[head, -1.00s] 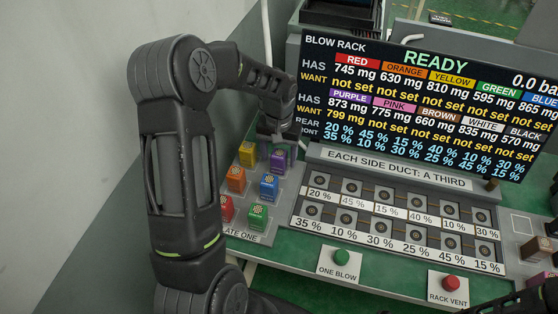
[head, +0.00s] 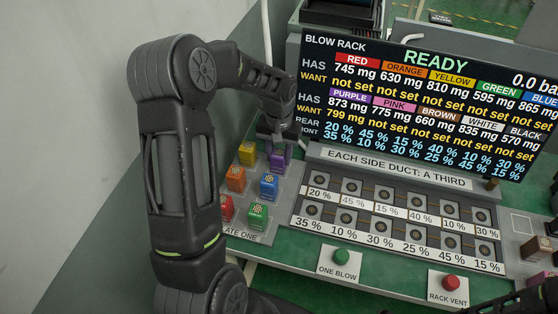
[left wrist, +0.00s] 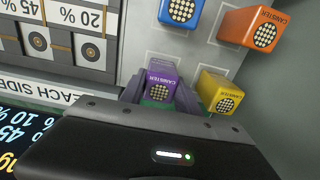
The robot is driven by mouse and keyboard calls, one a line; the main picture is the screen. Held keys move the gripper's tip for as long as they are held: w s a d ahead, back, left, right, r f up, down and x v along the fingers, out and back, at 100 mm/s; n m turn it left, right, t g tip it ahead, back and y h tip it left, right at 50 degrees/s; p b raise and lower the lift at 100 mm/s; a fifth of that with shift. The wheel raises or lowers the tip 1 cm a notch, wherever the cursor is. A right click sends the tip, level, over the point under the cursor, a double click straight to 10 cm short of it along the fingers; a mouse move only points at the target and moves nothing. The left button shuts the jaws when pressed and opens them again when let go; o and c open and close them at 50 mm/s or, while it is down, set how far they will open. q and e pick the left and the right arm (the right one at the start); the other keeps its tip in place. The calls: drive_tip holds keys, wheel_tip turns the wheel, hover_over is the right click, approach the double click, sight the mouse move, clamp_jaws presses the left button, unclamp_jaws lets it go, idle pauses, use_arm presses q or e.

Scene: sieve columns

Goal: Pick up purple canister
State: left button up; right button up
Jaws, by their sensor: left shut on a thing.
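The purple canister (head: 278,161) stands at the back right of the group of canisters on the grey plate at the left of the rack. My left gripper (head: 282,148) reaches down on it from above and is shut on it. In the left wrist view the purple canister (left wrist: 160,78) sits between the fingers (left wrist: 159,95), its perforated end showing. In the head view the fingers and wrist hide part of it.
The yellow canister (head: 247,152) is close beside the purple one. The blue canister (head: 269,186) stands in front, with orange (head: 235,178), green (head: 257,216) and red (head: 226,208) ones nearby. The rack of ports (head: 400,212) and the display (head: 420,110) are to the right.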

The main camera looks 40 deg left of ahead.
sight(279, 153)
use_arm(q)
clamp_jaws()
drive_tip(key=shift+r, duration=0.1)
drive_tip(key=shift+r, duration=0.25)
wheel_tip(279, 153, up, 9)
drive_tip(key=shift+r+b, duration=0.2)
drive_tip(key=shift+b, duration=0.65)
drive_tip(key=shift+f, duration=0.15)
